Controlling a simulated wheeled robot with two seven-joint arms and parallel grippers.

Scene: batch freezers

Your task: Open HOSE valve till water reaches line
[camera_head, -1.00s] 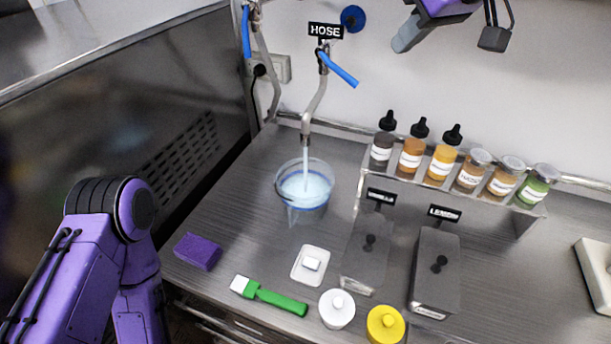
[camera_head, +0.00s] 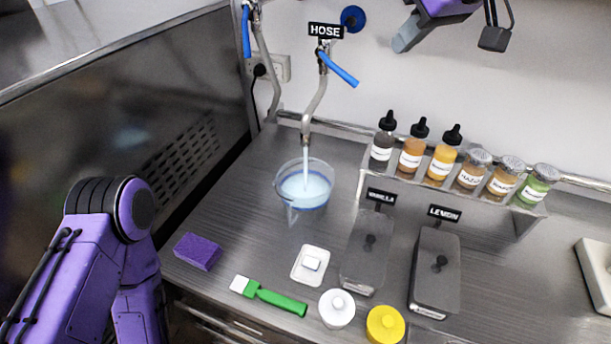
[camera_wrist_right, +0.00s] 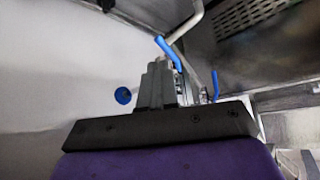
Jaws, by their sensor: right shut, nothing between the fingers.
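The HOSE valve's blue lever (camera_head: 338,68) slants down to the right beneath the HOSE sign (camera_head: 325,30). Water (camera_head: 305,155) streams from its pipe (camera_head: 314,98) into a clear jug (camera_head: 287,177). Pale water stands in the jug, with a blue line (camera_head: 309,208) around its wall; the surface looks close to that line, but I cannot tell exactly. My right gripper (camera_head: 402,42) is at the top, shut and empty, right of the lever and apart from it. In the right wrist view the gripper (camera_wrist_right: 157,68) shows near the blue lever (camera_wrist_right: 167,53). My left gripper is out of view.
A second blue lever (camera_head: 246,32) hangs at upper left. A rack (camera_head: 400,176) of several bottles stands right. Lidded containers labelled Vanilla (camera_head: 364,255) and Lemon (camera_head: 436,275) stand below. A purple sponge (camera_head: 197,251), green brush (camera_head: 272,297) and white dish (camera_head: 310,265) lie in front.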

